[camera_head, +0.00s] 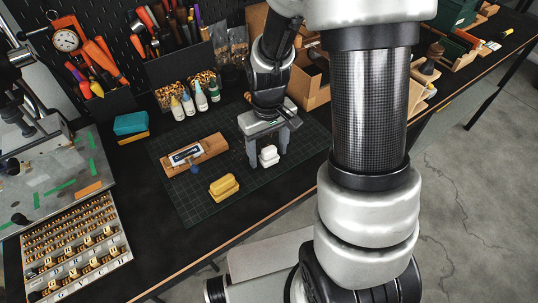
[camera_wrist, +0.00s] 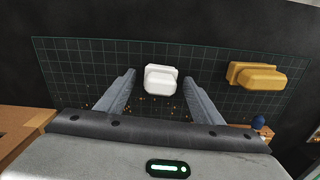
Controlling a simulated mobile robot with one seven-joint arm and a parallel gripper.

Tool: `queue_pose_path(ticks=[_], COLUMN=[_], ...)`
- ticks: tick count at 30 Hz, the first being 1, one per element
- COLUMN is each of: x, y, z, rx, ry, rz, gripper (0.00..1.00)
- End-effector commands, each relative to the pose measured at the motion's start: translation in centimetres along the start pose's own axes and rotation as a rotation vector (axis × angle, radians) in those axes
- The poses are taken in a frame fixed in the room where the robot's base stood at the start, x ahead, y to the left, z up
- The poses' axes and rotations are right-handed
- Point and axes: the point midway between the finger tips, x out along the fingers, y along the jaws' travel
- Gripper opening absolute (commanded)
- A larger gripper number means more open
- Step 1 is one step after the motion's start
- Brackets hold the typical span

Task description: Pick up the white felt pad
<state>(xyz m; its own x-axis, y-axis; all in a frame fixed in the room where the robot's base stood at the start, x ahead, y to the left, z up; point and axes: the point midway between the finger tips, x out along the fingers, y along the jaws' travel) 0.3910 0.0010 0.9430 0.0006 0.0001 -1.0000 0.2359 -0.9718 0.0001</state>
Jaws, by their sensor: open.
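The white felt pad (camera_head: 268,156) is a small white block with a narrower raised top, lying on the dark green gridded mat (camera_head: 215,207). In the wrist view the pad (camera_wrist: 161,80) is near the centre, just beyond and between my fingertips. My gripper (camera_head: 268,160) is open and points down over the mat around the pad's place. In the wrist view my gripper (camera_wrist: 160,80) has one finger on each side with gaps to the pad. I cannot tell whether the tips reach down to the mat.
A yellow block of similar shape (camera_head: 224,187) lies left of the pad. A wooden block with a labelled tool (camera_head: 194,155) lies behind it. Small bottles (camera_head: 188,104), a teal-topped block (camera_head: 131,123) and a letter-stamp tray (camera_head: 78,243) stand further left.

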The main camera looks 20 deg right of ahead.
Motion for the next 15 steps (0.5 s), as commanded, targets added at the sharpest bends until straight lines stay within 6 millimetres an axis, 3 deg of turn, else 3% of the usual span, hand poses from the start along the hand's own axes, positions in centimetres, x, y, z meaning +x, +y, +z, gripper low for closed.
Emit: queue_pose_path(ticks=[2,9,15], x=[-0.03,-0.04,-0.07], y=[0.00,0.00,0.00], z=[0.00,0.00,-0.01], rx=[0.000,0.000,0.000], ry=[0.000,0.000,0.000], rz=[0.000,0.000,0.000], gripper=[0.59,0.19,0.16])
